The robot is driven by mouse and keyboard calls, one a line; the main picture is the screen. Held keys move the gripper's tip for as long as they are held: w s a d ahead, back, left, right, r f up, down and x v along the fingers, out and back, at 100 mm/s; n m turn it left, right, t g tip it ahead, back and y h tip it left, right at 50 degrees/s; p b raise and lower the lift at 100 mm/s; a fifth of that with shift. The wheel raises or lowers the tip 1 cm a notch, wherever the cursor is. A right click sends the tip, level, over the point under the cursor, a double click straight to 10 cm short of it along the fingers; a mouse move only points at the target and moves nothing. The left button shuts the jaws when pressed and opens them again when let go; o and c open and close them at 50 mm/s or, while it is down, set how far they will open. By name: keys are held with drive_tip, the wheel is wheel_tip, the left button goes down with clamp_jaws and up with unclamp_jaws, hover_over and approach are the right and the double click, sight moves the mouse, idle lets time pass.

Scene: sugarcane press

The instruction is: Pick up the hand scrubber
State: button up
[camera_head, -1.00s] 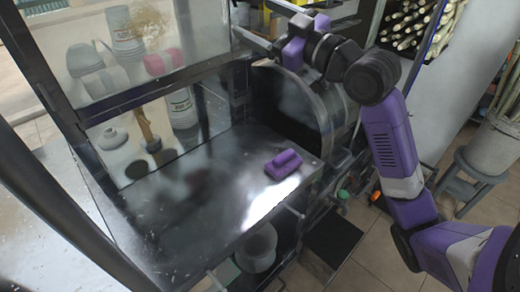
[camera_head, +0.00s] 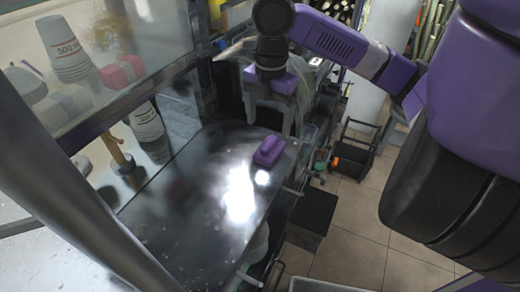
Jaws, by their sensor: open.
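The hand scrubber (camera_head: 269,151) is a small purple block with a raised grip. It lies on the dark metal counter (camera_head: 185,205), near its far right corner. My gripper (camera_head: 269,118) points down with its two grey fingers spread and nothing between them. In the picture it is just above the scrubber, apart from it. How high it is over the counter is hard to tell.
A glass panel with a metal frame (camera_head: 125,100) stands along the left. A curved metal housing (camera_head: 236,50) is behind my gripper.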

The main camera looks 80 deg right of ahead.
sight(269, 142)
drive_tip(key=shift+s+f, duration=0.15)
drive_tip(key=shift+s, duration=0.05)
drive_tip(key=shift+f+p, duration=0.3)
drive_tip(key=shift+f, duration=3.45)
drive_tip(key=c, duration=1.5)
